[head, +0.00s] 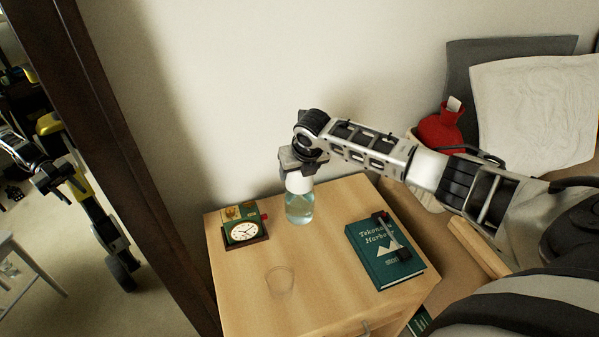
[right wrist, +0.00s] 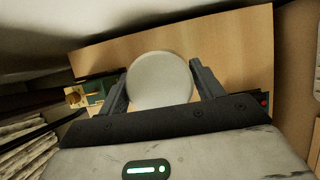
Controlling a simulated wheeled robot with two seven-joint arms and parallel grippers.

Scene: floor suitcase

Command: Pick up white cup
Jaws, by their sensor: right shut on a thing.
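The white cup (head: 299,183) shows at the top of a clear bottle (head: 299,208) holding pale blue-green liquid, over the back of the wooden nightstand. My right gripper (head: 301,168) comes down from above and is shut on the white cup. In the right wrist view the cup's round white top (right wrist: 160,80) fills the space between the two fingers (right wrist: 160,88). I cannot tell whether the cup still touches the bottle.
A wall is close behind. A red object (head: 440,132) and pillows (head: 535,105) are at right.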

